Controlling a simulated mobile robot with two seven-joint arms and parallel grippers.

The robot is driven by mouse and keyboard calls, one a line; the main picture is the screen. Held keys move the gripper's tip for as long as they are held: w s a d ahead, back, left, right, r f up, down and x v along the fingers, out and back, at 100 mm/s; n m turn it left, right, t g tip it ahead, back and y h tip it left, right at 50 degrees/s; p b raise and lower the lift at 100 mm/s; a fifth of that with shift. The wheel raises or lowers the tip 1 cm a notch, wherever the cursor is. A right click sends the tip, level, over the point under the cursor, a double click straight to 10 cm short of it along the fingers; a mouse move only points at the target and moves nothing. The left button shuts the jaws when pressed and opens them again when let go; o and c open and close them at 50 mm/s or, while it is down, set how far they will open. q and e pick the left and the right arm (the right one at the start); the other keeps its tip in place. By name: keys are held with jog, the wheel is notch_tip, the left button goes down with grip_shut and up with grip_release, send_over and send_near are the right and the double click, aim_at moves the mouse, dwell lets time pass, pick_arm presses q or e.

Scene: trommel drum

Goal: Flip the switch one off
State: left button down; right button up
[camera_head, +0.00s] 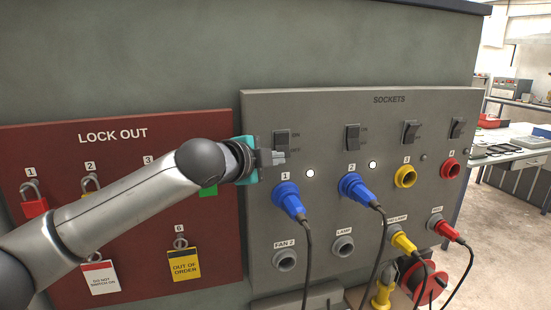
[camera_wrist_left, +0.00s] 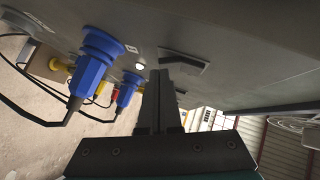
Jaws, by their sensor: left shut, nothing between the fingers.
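Switch one (camera_head: 282,140) is a dark rocker above socket 1, at the upper left of the grey sockets panel (camera_head: 330,110). It also shows in the left wrist view (camera_wrist_left: 185,62), just beyond the fingertips. My left gripper (camera_head: 279,157) is shut and empty, its fingertips at the lower part of the switch. I cannot tell whether they touch it. The blue plug (camera_head: 288,198) sits in socket 1 below the gripper, and a small white light (camera_head: 310,173) glows beside it. My right gripper is not in view.
Switches two (camera_head: 352,137), three (camera_head: 411,132) and four (camera_head: 457,128) continue to the right. A second blue plug (camera_head: 357,188) sits in socket 2. The red lock out board (camera_head: 130,230) with padlocks and tags is behind my left arm. Cables hang below the sockets.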

pick_arm(q)
jog(key=f+m+t+b, duration=0.1)
jog(key=w+m+t+b, duration=0.1)
jog(key=t, duration=0.1)
jog(key=shift+a+f+h, duration=0.15)
jog(key=shift+f+h, duration=0.15)
jog(key=shift+f, duration=0.05)
dwell(0.3)
dwell(0.4)
